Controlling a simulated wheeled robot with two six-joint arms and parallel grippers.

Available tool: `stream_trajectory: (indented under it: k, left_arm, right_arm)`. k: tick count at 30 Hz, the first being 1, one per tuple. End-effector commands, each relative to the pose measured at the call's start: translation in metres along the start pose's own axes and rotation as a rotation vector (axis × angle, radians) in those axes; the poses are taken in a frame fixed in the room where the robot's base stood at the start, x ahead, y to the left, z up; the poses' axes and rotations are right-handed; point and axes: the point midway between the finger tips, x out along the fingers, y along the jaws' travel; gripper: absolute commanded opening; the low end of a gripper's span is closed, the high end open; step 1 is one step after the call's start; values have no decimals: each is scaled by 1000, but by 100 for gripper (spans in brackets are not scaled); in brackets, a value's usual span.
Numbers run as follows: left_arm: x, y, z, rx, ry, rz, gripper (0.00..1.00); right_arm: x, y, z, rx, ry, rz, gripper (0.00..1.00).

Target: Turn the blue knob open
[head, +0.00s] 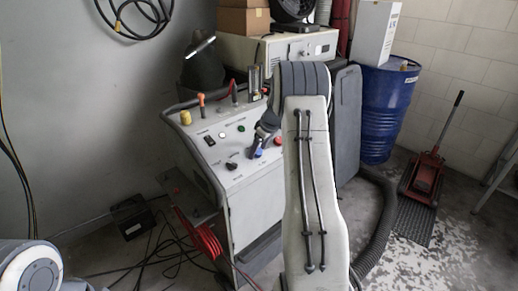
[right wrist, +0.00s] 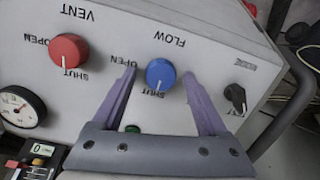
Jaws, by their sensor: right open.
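The blue knob (right wrist: 160,73) is on the sloped grey panel in the right wrist view, with the upside-down labels FLOW, OPEN and SHUT around it. My right gripper (right wrist: 159,76) is open, with one finger on each side of the blue knob; small gaps show between the knob and both fingers. In the head view, my right gripper (head: 265,142) is down at the panel and the blue knob shows only as a small patch (head: 258,153) beside it. My left gripper is not in view.
A red knob (right wrist: 69,50) labelled VENT and a black knob (right wrist: 235,97) flank the blue one. A gauge (right wrist: 21,107) is at the wrist view's left edge. In the head view, levers (head: 202,104) rise from the console's back. A blue drum (head: 385,115) stands behind at right.

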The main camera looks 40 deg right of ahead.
Motion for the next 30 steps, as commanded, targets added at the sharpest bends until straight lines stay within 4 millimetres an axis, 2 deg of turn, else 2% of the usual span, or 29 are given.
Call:
stream_trajectory:
  k: [5, 11, 12, 22, 30]
  left_arm:
    - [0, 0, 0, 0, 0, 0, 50]
    - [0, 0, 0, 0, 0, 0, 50]
    - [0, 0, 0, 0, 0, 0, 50]
    - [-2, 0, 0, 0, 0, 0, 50]
    - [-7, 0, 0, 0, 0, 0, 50]
  right_arm:
    - [0, 0, 0, 0, 0, 0, 76]
    - [0, 0, 0, 0, 0, 0, 3]
    - [0, 0, 0, 0, 0, 0, 0]
    - [-1, 0, 0, 47, 1, -5, 0]
    - [0, 1, 1, 219, 6, -24, 0]
